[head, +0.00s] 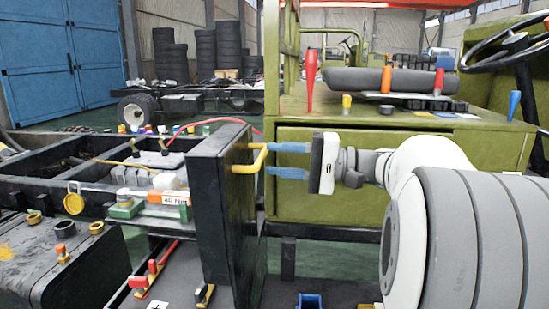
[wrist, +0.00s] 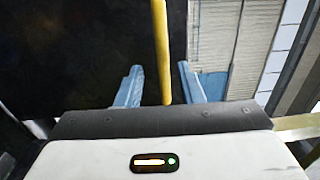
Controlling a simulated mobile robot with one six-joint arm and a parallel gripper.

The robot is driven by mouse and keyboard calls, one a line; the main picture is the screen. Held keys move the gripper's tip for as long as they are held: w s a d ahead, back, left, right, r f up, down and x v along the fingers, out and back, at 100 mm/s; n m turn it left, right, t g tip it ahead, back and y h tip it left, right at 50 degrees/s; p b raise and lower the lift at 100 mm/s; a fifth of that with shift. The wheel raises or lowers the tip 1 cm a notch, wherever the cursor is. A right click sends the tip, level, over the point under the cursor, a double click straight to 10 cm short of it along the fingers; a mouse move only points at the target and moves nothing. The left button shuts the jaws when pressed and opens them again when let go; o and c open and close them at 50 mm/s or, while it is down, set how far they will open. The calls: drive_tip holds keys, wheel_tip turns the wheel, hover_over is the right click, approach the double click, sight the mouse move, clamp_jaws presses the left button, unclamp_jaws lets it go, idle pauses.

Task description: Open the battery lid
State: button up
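A tall dark upright panel (head: 222,200) carries a yellow handle (head: 243,169) on its right side; I take it to be the battery lid. The panel fills the left of the wrist view as a dark surface (wrist: 60,50). My gripper (head: 270,159) is to the right of the panel, with its blue fingers pointing left at the handle. In the wrist view my gripper (wrist: 160,84) is open, and the yellow handle bar (wrist: 160,50) runs between the two fingers with a gap on both sides. I cannot tell whether the fingertips touch the panel.
A grey battery-like block (head: 150,160) with cables sits in the black chassis frame left of the panel. A black tank (head: 60,260) is at lower left. A green cabin body (head: 400,175) stands close behind my arm.

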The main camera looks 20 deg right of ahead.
drive_tip(key=p+v, duration=0.1)
drive_tip(key=v, duration=0.5)
drive_tip(key=shift+d, duration=0.25)
drive_tip(key=shift+s, duration=0.1)
